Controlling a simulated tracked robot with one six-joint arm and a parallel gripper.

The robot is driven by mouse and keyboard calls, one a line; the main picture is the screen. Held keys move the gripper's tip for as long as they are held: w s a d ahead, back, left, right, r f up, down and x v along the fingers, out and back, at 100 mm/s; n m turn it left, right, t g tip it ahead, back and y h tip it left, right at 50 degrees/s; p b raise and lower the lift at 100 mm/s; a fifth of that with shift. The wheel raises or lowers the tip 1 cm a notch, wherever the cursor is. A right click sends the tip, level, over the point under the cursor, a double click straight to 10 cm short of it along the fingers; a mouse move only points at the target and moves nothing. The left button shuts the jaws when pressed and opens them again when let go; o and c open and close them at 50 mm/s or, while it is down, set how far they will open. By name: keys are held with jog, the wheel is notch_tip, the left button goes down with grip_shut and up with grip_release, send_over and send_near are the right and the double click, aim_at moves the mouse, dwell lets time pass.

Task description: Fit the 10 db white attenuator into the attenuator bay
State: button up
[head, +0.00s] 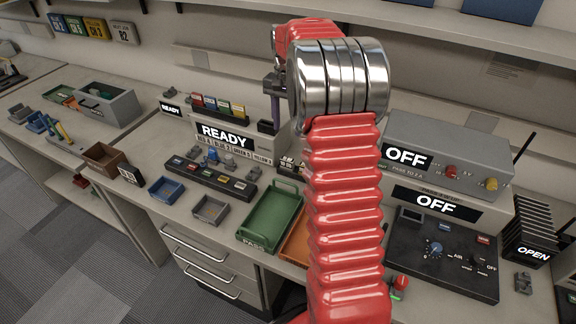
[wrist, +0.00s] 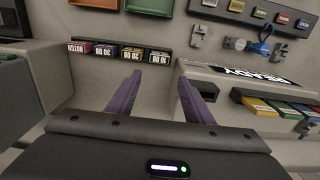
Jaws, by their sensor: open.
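The 10 dB white attenuator (wrist: 159,56) sits at the right end of a dark rack (wrist: 72,40) in the wrist view, beside yellow, purple and red modules. The attenuator bay appears to be the dark opening (wrist: 214,92) in the grey READY unit (wrist: 238,73). That opening also shows in the head view (head: 268,127). My gripper (wrist: 160,77) is open and empty, its purple fingers pointing towards the white module but apart from it. In the head view my gripper (head: 273,110) is partly hidden by my arm, which also covers most of the rack.
A green PASS tray (head: 272,216) and an orange tray (head: 296,242) lie in front of the rack. Grey OFF units (head: 450,150) stand to the right. The bench between my fingers is clear.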

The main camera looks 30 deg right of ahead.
send_over(287, 159)
jog(key=f, duration=0.7)
jog(key=shift+w+d+f, duration=0.2)
jog(key=shift+f, duration=0.2)
jog(key=shift+s+a+f, duration=0.1)
jog(key=shift+a+f, duration=0.05)
jog(key=shift+f, duration=2.45)
jog(key=c, duration=0.8)
jog(key=shift+r, duration=0.1)
jog(key=shift+c, duration=0.2)
